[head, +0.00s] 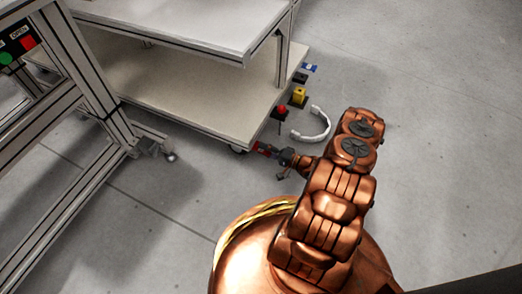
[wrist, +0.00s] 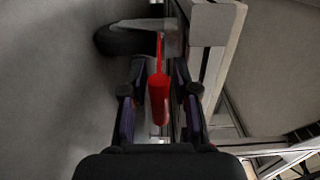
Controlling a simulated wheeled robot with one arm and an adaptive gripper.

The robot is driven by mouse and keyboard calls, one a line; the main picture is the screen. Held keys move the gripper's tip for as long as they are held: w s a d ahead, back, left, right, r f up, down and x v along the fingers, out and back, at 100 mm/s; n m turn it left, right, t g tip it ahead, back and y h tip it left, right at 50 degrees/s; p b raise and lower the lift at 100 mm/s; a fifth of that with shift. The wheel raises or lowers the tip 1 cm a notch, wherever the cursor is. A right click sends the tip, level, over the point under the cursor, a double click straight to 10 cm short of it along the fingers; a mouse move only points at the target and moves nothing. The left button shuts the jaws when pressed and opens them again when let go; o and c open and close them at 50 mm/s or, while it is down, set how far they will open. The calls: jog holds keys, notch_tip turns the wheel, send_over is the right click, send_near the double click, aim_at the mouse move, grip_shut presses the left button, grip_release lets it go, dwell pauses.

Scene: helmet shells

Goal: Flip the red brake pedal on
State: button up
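The red brake pedal (wrist: 159,97) is a narrow red lever in the middle of the wrist view. In the head view a small red part (head: 263,148) shows at the shelf's near corner, partly hidden by my gripper. My gripper (head: 281,162) is at this part, low beside the cart. In the wrist view my gripper (wrist: 159,75) has one finger on each side of the pedal. Gaps show between the pedal and both fingers, so it is open around the pedal and apart from it.
A cart with a pale lower shelf (head: 185,92) stands at left. A dark caster wheel (wrist: 120,40) is close. Floor at right is clear.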

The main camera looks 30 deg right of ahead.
jog(key=shift+w+a, duration=0.45)
jog(key=shift+w, duration=0.15)
grip_shut()
dwell(0.4)
